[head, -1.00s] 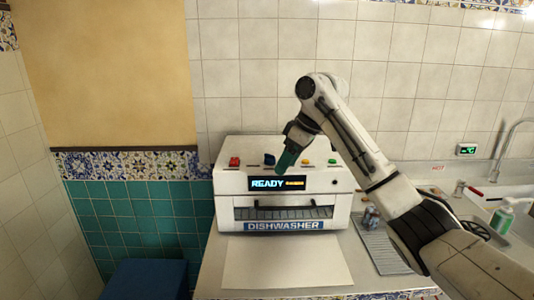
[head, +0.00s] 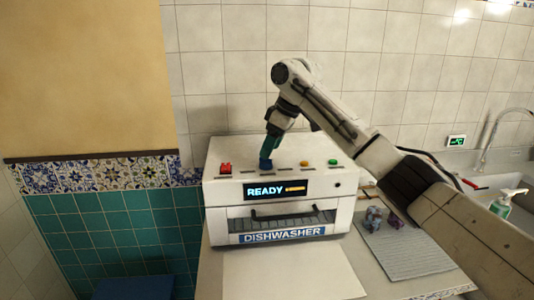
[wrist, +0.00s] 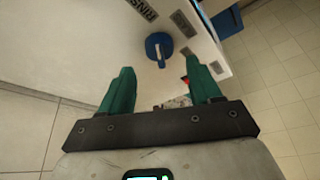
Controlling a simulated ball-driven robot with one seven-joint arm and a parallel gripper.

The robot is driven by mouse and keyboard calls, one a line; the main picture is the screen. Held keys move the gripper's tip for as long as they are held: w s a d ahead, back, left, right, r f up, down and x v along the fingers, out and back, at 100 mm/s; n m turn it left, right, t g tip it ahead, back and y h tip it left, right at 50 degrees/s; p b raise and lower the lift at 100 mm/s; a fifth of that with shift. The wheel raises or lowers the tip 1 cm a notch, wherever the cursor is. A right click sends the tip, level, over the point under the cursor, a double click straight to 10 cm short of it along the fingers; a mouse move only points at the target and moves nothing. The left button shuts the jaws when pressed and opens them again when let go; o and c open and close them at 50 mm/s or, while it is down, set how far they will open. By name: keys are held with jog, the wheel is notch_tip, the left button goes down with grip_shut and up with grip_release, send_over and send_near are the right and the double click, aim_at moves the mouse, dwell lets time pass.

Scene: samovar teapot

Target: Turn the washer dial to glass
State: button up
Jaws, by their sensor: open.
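The white dishwasher (head: 222,226) stands on the counter, with a lit display (head: 275,190) reading "READY". A blue dial (head: 265,163) sits on its sloped top panel, between a red button and a yellow button. In the wrist view the blue dial (wrist: 159,46) shows above and between the fingertips, apart from them, with a label reading "RINS" to its left. My gripper (head: 268,148) has green fingers and hangs just above the dial in the head view. In the wrist view my gripper (wrist: 159,83) is open and empty.
A red button (head: 225,168), a yellow button (head: 304,163) and a green button (head: 333,162) line the same panel. A grey drying mat (head: 410,252) with small items lies to the right. The tiled wall (head: 220,60) is close behind.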

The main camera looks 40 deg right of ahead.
aim_at(266, 163)
jog(key=shift+x, duration=1.75)
jog(key=shift+c, duration=0.4)
jog(key=c, duration=0.9)
